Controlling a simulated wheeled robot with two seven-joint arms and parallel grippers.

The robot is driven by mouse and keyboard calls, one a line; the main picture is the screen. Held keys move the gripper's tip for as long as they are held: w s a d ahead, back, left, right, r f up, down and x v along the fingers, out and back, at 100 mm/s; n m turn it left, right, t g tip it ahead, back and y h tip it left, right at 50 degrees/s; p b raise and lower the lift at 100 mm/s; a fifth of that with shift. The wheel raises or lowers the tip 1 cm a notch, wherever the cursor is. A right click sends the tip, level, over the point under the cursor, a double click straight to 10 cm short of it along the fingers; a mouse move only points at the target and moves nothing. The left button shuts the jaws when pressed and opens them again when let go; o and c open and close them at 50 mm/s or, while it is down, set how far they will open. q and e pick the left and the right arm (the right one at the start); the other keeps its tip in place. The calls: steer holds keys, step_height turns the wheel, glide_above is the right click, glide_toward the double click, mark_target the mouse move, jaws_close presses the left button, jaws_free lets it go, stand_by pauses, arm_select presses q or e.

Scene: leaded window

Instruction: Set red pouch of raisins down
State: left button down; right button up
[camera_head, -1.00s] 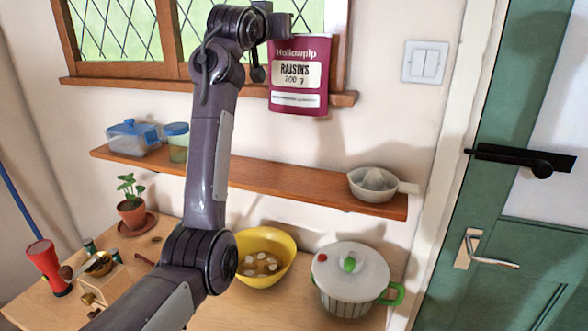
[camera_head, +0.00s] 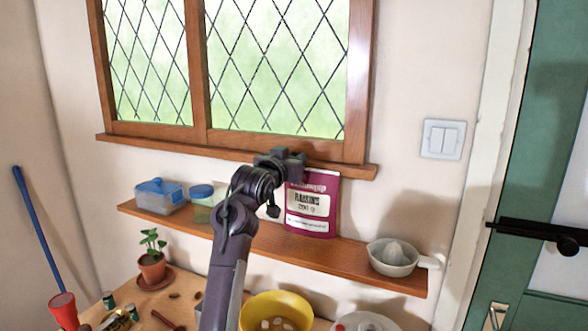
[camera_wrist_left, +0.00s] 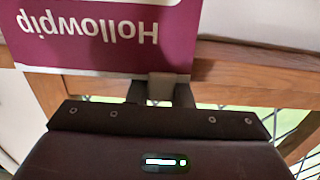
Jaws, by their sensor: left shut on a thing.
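The red pouch of raisins (camera_head: 311,207) is a magenta-red bag with a pale label, upright at the wooden wall shelf (camera_head: 345,250) below the window. Its lower edge is at the shelf's level; I cannot tell whether it touches the board. My left gripper (camera_head: 290,163) is shut on the pouch's top edge. In the left wrist view the pouch (camera_wrist_left: 110,45) shows upside down with "Hollowpip" on it, and the gripper fingers (camera_wrist_left: 163,88) meet its edge. My right gripper is not in view.
On the shelf stand a blue-lidded box (camera_head: 160,196), a blue-lidded jar (camera_head: 203,203) and a white citrus juicer (camera_head: 395,256). Bare shelf lies between pouch and juicer. A yellow bowl (camera_head: 262,304), a lidded pot and a potted plant (camera_head: 152,262) are below.

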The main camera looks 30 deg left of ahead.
arm_select(q)
step_height(320, 180, down, 4)
steer(key=shift+r+p, duration=0.1)
steer(key=shift+p, duration=0.5)
steer(key=c, duration=1.3)
jaws_free()
steer(key=shift+s, duration=0.1)
steer(key=s+b, duration=0.4)
steer(key=s, duration=0.7)
steer(key=shift+s+d+b, duration=0.35)
steer(key=shift+s, duration=0.05)
